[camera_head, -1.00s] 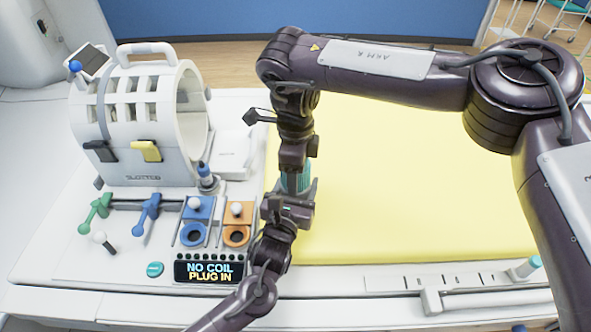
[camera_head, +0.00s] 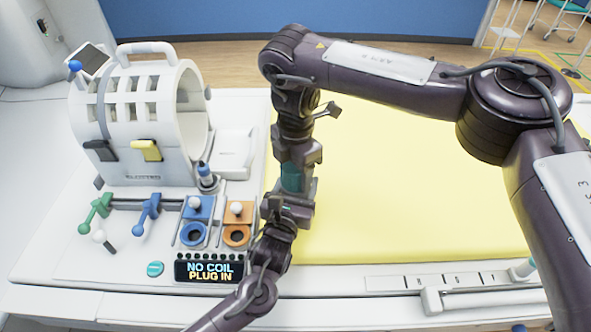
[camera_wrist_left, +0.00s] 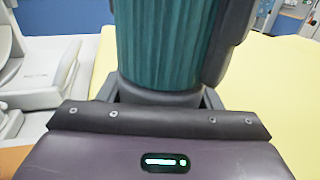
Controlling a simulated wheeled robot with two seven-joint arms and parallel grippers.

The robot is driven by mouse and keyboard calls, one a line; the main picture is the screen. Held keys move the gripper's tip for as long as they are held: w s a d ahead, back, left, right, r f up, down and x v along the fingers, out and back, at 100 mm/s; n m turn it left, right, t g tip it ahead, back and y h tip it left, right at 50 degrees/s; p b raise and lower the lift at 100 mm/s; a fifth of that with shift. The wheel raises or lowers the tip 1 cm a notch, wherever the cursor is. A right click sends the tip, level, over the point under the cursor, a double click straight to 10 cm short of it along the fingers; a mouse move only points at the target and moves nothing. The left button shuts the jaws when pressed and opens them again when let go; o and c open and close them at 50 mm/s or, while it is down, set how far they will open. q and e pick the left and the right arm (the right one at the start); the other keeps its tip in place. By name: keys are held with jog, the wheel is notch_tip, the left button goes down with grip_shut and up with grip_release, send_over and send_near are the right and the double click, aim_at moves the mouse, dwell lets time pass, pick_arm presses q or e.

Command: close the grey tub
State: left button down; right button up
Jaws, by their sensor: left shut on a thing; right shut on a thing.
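A teal ribbed cylinder (camera_head: 292,177), apparently a lid, stands upright between my grippers over the left edge of the yellow pad. My right gripper (camera_head: 294,166) comes down from above, shut on it. My left gripper (camera_head: 288,208) is below, shut on what seems to be the grey tub, mostly hidden by the jaws in the head view. In the left wrist view the teal ribs (camera_wrist_left: 165,40) fill the upper middle, with a dark band (camera_wrist_left: 160,97) directly beneath, possibly the tub. Whether a gap remains between them, I cannot tell.
A white slotted scanner model (camera_head: 150,115) stands at left. Green (camera_head: 95,210) and blue (camera_head: 148,212) clamps, blue and orange holders and a display (camera_head: 208,271) reading "NO COIL PLUG IN" lie before it. The yellow pad (camera_head: 400,190) is bare on the right.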

pick_arm(q)
jog(key=shift+d, duration=0.1)
pick_arm(e)
jog(key=m, duration=0.3)
jog(key=shift+w, duration=0.1)
jog(key=o, duration=1.1)
jog(key=shift+r, duration=0.15)
jog(key=shift+r, duration=2.15)
jog(key=shift+c, duration=0.6)
